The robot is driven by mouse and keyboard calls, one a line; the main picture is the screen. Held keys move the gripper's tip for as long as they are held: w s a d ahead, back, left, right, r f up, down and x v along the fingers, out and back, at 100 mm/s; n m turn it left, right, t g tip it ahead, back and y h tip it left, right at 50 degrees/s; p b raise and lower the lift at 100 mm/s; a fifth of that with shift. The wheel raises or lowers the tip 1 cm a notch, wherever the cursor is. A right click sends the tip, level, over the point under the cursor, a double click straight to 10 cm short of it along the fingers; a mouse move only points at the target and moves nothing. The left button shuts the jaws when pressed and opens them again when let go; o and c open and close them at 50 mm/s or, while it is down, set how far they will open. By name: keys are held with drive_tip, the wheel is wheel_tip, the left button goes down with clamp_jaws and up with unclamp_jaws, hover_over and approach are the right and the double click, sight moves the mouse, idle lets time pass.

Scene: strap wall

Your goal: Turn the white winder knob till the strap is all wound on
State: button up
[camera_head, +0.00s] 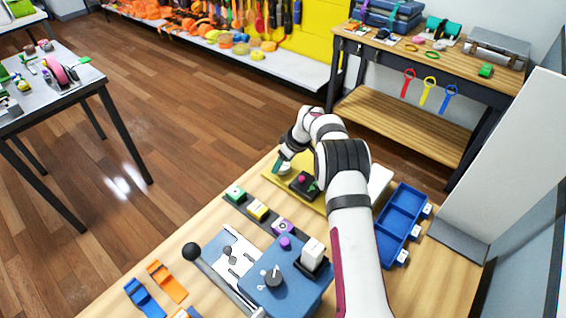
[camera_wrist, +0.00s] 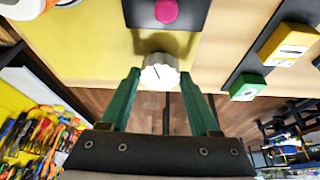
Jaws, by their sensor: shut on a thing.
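The white winder knob (camera_wrist: 160,70) has a scalloped rim and a dark line on its face. It stands at the edge of a yellow board (camera_wrist: 95,50), and in the head view the knob (camera_head: 285,169) is partly covered by my gripper. My gripper (camera_wrist: 160,77) has green fingers, one on each side of the knob, and is shut on it. In the head view my gripper (camera_head: 279,165) is at the far end of the bench. I cannot make out the strap in either view.
A black block with a magenta button (camera_wrist: 166,10) stands close to the knob. Blue trays (camera_head: 400,222) lie right of my arm. Open floor lies beyond the bench edge.

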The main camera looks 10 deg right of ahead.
drive_tip(key=shift+n, duration=0.4)
drive_tip(key=o, duration=1.4)
drive_tip(key=shift+c, duration=0.2)
drive_tip(key=v, duration=1.5)
drive_tip(key=shift+d+r, duration=0.3)
drive_tip(key=shift+r, duration=0.1)
